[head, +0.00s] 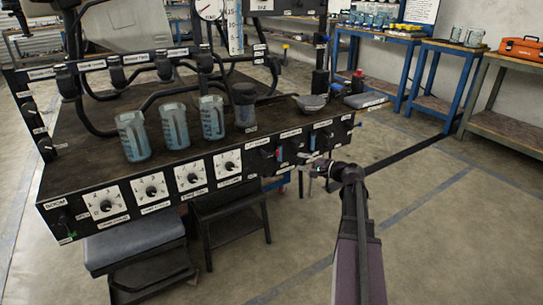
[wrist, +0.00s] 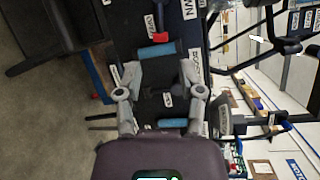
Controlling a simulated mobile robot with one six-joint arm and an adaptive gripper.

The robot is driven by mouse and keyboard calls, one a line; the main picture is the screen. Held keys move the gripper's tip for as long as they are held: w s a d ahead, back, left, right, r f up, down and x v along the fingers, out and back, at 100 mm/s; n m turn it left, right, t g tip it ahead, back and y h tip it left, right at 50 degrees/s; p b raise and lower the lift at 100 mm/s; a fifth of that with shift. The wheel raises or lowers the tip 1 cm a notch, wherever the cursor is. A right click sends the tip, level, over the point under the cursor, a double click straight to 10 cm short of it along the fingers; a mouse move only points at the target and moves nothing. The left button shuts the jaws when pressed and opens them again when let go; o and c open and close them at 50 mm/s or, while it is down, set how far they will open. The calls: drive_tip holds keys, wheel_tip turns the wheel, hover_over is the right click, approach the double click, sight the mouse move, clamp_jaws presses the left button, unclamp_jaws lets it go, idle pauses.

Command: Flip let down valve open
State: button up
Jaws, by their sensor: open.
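A row of small valves (head: 268,153) sits on the right part of the black bench's front panel. In the wrist view, one blue valve handle (wrist: 157,50) lies just beyond my fingertips, and another blue handle (wrist: 172,123) shows nearer the palm. A red handle (wrist: 159,37) is beside the first. The labels are too small or cut off to tell which is the let down valve. My gripper (wrist: 160,78) is open with its fingers spread in front of the panel, and no handle is clearly held. In the head view my gripper (head: 318,168) is close to the panel's right part.
Four-position-style dials (head: 150,189) fill the panel's left part. Several clear jugs (head: 172,125) and a dark container (head: 243,104) stand on the bench (head: 110,165). Black hoses arch over it. A stool (head: 140,240) is below.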

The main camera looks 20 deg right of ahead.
sight(273, 154)
drive_tip(key=b+x, duration=0.1)
drive_tip(key=x, duration=1.2)
drive_tip(key=shift+w+a+b, duration=0.15)
drive_tip(key=shift+w+b, duration=0.15)
drive_tip(key=shift+w, duration=0.1)
clamp_jaws()
